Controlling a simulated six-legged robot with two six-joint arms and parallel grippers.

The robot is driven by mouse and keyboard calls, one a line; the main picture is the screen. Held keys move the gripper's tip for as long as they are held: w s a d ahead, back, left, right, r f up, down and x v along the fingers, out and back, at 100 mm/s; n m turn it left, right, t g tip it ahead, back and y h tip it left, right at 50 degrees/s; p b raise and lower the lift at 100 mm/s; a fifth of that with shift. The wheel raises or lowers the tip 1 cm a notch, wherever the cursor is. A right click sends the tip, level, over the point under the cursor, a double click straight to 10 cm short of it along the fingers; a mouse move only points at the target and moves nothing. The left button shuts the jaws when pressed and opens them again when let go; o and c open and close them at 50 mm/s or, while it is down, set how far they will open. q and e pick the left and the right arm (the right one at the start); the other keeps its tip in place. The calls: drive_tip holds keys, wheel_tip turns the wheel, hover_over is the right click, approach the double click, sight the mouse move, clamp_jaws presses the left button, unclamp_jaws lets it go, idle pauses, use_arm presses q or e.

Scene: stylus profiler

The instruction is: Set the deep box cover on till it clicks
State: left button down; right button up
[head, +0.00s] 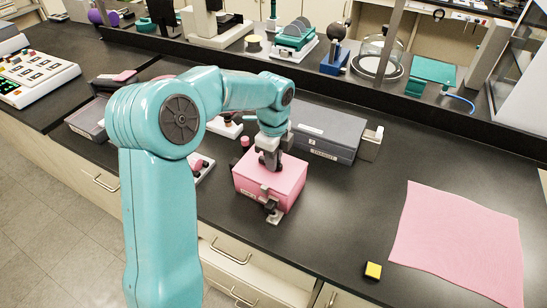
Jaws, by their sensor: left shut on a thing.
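A pink box-shaped piece (285,185), which looks like the deep box cover, sits on the black bench in the middle of the head view. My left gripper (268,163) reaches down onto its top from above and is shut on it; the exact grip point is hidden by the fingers. A dark and metal clamp-like fitting (271,205) stands against its front face near the bench edge. I cannot tell whether a separate base lies under the pink piece or whether there is a gap. My right gripper is not in view.
A grey case (325,135) stands close behind the pink piece. A pink cloth (455,240) and a yellow block (373,270) lie to the right. A grey tray (88,119) is at left. Bare bench lies between the pink piece and the cloth.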

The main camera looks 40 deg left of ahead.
use_arm(q)
drive_tip(key=shift+f, duration=0.1)
idle(0.4)
drive_tip(key=c, duration=1)
unclamp_jaws()
drive_tip(key=shift+c, duration=0.5)
wheel_tip(320, 180, up, 7)
drive_tip(key=p, duration=0.6)
